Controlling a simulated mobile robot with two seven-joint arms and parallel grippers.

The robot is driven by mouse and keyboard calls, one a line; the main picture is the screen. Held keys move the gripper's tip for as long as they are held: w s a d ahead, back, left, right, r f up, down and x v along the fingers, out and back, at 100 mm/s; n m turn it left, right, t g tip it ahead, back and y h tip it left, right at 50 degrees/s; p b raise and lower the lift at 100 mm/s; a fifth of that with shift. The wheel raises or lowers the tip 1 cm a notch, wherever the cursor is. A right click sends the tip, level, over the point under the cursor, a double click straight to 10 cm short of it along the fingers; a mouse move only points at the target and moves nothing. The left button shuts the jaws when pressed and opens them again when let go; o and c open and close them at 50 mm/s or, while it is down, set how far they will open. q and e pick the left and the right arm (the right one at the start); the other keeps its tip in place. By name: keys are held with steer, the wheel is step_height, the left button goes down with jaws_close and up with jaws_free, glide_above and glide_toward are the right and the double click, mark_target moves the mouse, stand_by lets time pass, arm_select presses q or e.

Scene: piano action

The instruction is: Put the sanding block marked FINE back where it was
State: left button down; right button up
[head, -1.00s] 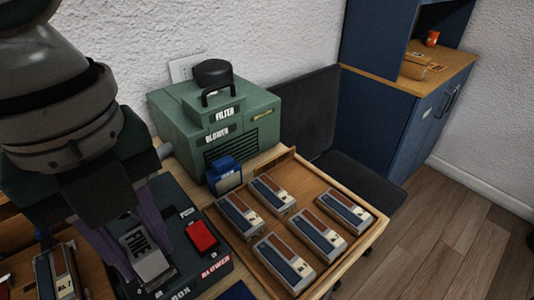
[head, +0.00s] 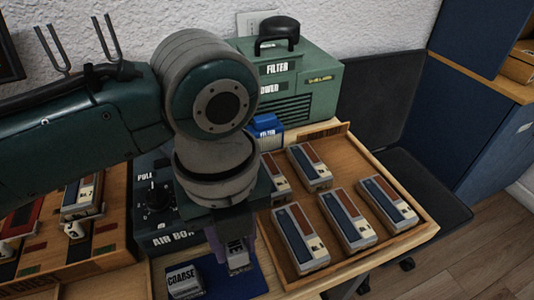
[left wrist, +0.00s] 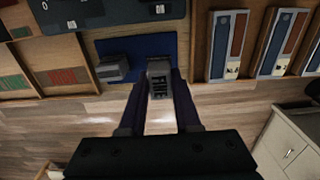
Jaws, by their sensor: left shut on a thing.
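My left gripper (head: 238,262) points down and is shut on the grey FINE sanding block (head: 236,252). In the left wrist view the block (left wrist: 159,80) sits between the two fingertips, its marking too small to read. The block is over or at the right part of the blue mat (head: 250,285); I cannot tell whether it touches. The COARSE sanding block (head: 184,281) rests on the mat's left part, apart from the held block. It also shows in the left wrist view (left wrist: 113,68). My right gripper is in neither view.
A wooden tray (head: 428,233) with several striped blocks stands right of the mat. The air box (head: 160,238) is behind the mat and partly hidden by my arm. A green filter blower (head: 315,75) stands at the back. A wooden rack is at left.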

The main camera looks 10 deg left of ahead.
mark_target(237, 259)
arm_select(q)
steer(key=shift+f+b, duration=0.55)
steer(key=shift+f, duration=1.7)
steer(key=shift+f, duration=0.2)
steer(key=c, duration=0.6)
jaws_free()
steer(key=shift+r, duration=0.1)
